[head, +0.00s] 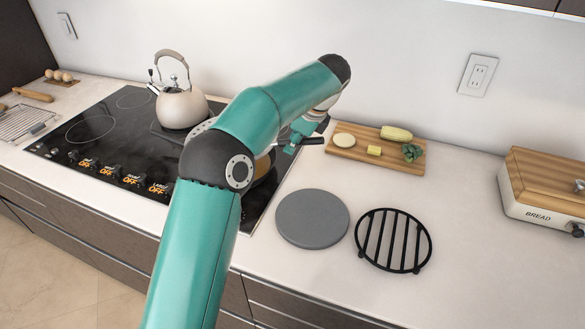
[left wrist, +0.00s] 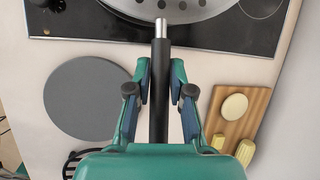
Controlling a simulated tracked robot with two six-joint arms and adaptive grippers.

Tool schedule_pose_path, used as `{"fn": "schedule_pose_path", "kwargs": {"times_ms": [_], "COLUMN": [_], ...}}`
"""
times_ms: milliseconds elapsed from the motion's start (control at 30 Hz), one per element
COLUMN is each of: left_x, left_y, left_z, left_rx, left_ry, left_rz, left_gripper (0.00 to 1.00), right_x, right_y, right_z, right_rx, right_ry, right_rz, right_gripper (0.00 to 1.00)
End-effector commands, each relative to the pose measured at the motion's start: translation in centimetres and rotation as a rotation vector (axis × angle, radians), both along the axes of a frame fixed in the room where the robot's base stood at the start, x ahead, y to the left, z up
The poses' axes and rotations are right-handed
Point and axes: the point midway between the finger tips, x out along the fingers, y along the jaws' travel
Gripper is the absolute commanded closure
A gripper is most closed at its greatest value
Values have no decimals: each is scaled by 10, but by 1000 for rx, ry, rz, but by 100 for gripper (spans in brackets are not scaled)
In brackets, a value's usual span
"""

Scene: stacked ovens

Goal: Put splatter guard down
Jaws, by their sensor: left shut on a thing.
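My left gripper (left wrist: 160,92) is shut on the black handle of the splatter guard (left wrist: 172,10). In the left wrist view the guard is a pale metal disc with holes, cut off by the top edge, and it shows over the black cooktop. In the head view my left arm hides most of the guard; a pale grey bit of its rim (head: 199,128) shows left of the arm. My left gripper (head: 291,146) also shows there, near the cooktop's right edge, with the handle's end (head: 313,141) sticking out to the right. My right gripper is out of view.
A grey round mat (head: 312,219) and a black round rack (head: 393,240) lie on the counter. A cutting board (head: 343,154) with food lies behind them. A kettle (head: 181,108) stands on the cooktop (head: 75,151). A bread box (head: 540,205) is at right. Counter between board and bread box is clear.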

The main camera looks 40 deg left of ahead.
Motion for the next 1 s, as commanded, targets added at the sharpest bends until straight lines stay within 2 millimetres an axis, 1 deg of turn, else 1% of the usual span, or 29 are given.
{"fn": "schedule_pose_path", "kwargs": {"times_ms": [33, 133, 267, 533, 767, 800, 867, 900, 933, 1000], "left_x": [-1, 0, 0, -1, -1, -1, -1, -1, -1, -1], "left_y": [0, 0, 0, 1, 0, 0, 0, 0, 0, 1], "left_z": [-10, -20, -27, -59, -62, -62, -62, -62, -62, -62], "left_rx": [1, 1, 1, 1, -1, -2, -2, -1, -1, -1], "left_ry": [1, 0, -1, 1, -2, -1, -1, -1, -1, -1], "left_rz": [1, 0, 2, 1, 3, 3, 3, 3, 3, 3], "left_gripper": [100, 100, 100, 100, 100, 74, 64, 57, 54, 54], "right_x": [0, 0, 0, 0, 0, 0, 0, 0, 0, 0], "right_y": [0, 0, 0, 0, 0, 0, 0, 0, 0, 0], "right_z": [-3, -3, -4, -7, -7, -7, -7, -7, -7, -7], "right_rx": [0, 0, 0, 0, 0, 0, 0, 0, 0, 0], "right_ry": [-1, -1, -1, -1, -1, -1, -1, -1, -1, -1], "right_rz": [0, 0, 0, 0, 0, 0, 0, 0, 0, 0], "right_gripper": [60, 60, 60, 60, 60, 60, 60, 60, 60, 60]}}
